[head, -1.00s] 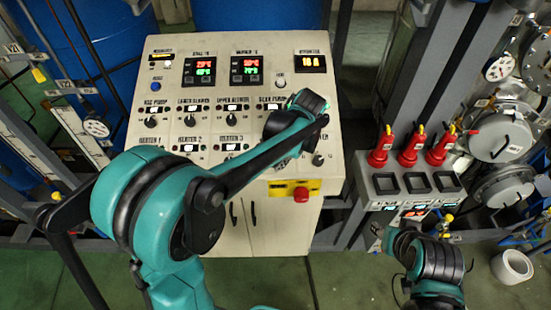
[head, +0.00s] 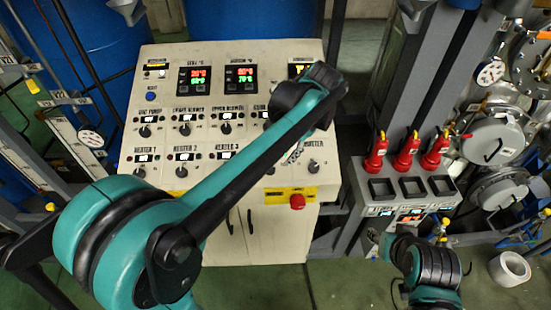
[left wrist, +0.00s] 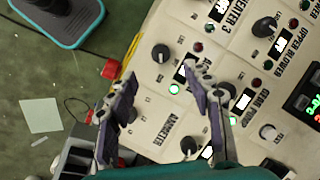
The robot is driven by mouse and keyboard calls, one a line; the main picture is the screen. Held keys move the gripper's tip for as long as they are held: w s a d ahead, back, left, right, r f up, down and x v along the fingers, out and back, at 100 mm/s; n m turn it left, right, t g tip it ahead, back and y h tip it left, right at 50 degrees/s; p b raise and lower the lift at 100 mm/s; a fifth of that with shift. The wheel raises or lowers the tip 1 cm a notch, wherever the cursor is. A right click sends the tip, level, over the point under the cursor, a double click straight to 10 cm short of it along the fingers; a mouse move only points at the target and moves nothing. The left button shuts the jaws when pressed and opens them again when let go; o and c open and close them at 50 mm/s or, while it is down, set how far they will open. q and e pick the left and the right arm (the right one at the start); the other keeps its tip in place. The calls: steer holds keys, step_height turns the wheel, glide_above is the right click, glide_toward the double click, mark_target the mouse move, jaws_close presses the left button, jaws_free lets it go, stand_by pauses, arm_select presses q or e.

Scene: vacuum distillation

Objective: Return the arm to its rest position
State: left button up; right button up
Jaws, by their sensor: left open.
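My left arm (head: 250,155) is teal and black. It reaches from the lower left across the front of the control console (head: 245,225) in the head view. Its wrist end hangs over the console's right side, and the arm mostly hides the gripper there. In the left wrist view my left gripper (left wrist: 160,95) is open and empty, its two dark fingers apart over the sloped panel's knobs and labels. I cannot tell whether a fingertip touches the panel. Part of my right arm (head: 432,270) shows at the lower right, but its gripper is not visible.
A red button (head: 297,202) on a yellow plate is on the console front. Pipework and gauges crowd the far right.

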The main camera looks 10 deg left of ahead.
arm_select(q)
steer(key=shift+v, duration=1.05)
steer(key=s+a+f+n+t+h+b, duration=0.1)
steer(key=s+a+f+n+t+b, duration=0.1)
steer(key=s+f+b, duration=0.3)
steer(key=s+a+f+n+t+h+b, duration=0.1)
steer(key=s+f+b, duration=0.4)
steer(key=f, duration=0.8)
steer(key=s+a+f+n+t+h+b, duration=0.2)
steer(key=s+f+b, duration=0.4)
steer(key=f+b, duration=0.3)
steer(key=shift+a+f+n+t, duration=0.35)
steer(key=shift+a+n+t, duration=0.25)
steer(key=shift+a, duration=0.5)
